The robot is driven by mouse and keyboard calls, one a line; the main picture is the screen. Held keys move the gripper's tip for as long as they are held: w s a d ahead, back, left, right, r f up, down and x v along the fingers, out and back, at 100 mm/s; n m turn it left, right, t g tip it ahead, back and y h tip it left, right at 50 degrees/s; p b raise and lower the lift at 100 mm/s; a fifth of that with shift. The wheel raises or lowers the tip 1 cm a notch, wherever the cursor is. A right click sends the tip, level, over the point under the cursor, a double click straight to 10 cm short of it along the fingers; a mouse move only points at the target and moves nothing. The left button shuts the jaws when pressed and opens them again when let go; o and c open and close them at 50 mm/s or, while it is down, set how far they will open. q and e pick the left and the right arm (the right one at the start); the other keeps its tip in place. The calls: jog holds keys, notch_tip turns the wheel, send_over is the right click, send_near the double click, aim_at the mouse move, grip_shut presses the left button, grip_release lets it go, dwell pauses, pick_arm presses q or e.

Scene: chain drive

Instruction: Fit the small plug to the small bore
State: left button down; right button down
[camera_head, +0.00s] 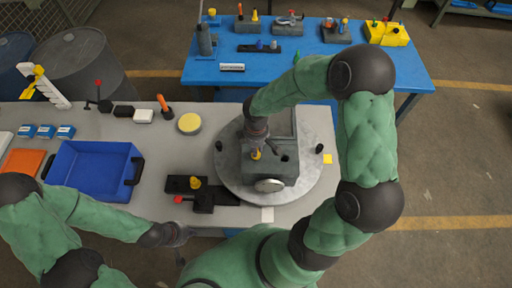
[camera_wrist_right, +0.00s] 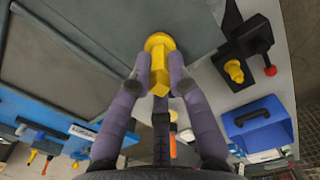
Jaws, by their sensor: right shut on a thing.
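A grey block (camera_head: 284,172) stands on the round plate (camera_head: 232,174) of the bench, with a dark bore (camera_head: 285,157) open in its top. My right gripper (camera_head: 257,147) is over the left part of the block. It is shut on a yellow plug (camera_head: 256,155). In the right wrist view both fingers (camera_wrist_right: 160,85) clasp the plug (camera_wrist_right: 158,62), its wide head toward the grey surface. I cannot tell whether the plug is in a bore. A second yellow plug (camera_head: 195,182) sits on a black fixture (camera_head: 178,184). My left gripper (camera_head: 180,240) is at the bench's front edge, its fingers unclear.
A blue bin (camera_head: 92,168) is on the left of the bench, with a yellow-topped round pad (camera_head: 190,123) behind. Small black knobs (camera_head: 319,148) stand on the round plate. A blue table (camera_head: 300,62) with more parts is behind.

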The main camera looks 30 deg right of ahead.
jog(key=shift+f+b, duration=0.6)
jog(key=shift+f, duration=0.15)
jog(key=c, duration=1.1)
grip_release()
jog(key=shift+r, duration=0.1)
notch_tip(320, 180, up, 12)
